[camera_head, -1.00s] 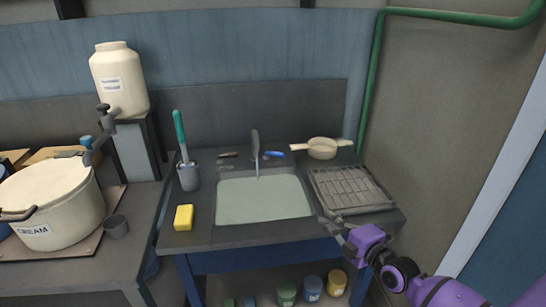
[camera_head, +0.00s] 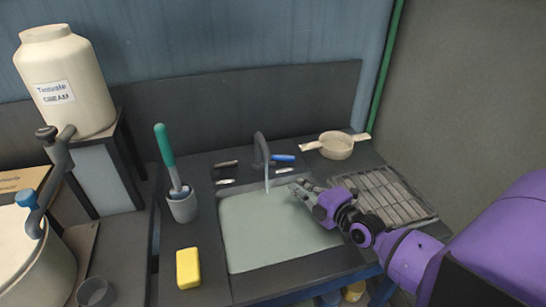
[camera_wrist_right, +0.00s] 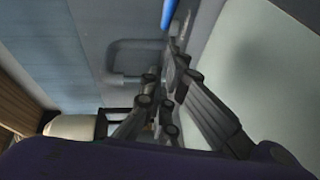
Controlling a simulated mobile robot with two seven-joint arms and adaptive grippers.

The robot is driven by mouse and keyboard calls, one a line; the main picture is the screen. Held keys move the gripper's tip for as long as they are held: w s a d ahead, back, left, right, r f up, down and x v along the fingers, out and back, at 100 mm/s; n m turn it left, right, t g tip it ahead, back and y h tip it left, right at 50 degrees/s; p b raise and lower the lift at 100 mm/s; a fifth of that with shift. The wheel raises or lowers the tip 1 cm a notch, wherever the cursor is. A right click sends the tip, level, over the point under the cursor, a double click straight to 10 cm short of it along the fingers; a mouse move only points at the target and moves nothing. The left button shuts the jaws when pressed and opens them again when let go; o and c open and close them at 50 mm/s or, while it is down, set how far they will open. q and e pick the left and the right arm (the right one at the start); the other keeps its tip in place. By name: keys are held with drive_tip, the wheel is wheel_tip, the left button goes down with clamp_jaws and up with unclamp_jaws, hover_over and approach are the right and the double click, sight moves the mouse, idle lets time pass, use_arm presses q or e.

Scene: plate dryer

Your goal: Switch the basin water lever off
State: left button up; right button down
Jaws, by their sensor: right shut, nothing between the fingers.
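The grey tap (camera_head: 260,150) stands behind the basin (camera_head: 268,235), with a thin pale stream (camera_head: 267,184) below its spout. A blue-handled piece (camera_head: 283,158) lies right of the tap and a dark-handled piece (camera_head: 227,164) left of it; I cannot tell which is the water lever. My right gripper (camera_head: 298,186) is shut and empty over the basin's back right corner, apart from the blue piece. In the right wrist view, the gripper (camera_wrist_right: 165,80) has the tap (camera_wrist_right: 125,45) and the blue piece (camera_wrist_right: 169,12) beyond it. My left gripper is out of view.
A drying rack (camera_head: 390,200) lies right of the basin, under my right arm. A cream pan (camera_head: 337,145) sits behind it. A cup with a green brush (camera_head: 181,207) and a yellow sponge (camera_head: 188,268) stand left. A cream container (camera_head: 70,85) stands back left.

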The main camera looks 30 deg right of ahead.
drive_tip(key=b, duration=0.3)
approach(281, 160)
drive_tip(key=w+a, duration=0.4)
drive_tip(key=shift+w+d+f, duration=0.15)
drive_tip(key=shift+w+d, duration=0.05)
drive_tip(key=shift+d, duration=0.2)
drive_tip(key=shift+w+d, duration=0.2)
drive_tip(key=shift+w, duration=0.15)
drive_tip(key=shift+r, duration=0.35)
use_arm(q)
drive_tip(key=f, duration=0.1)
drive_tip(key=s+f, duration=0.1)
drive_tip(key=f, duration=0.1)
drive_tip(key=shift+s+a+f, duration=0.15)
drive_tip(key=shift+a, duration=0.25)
use_arm(e)
drive_tip(key=shift+d, duration=0.15)
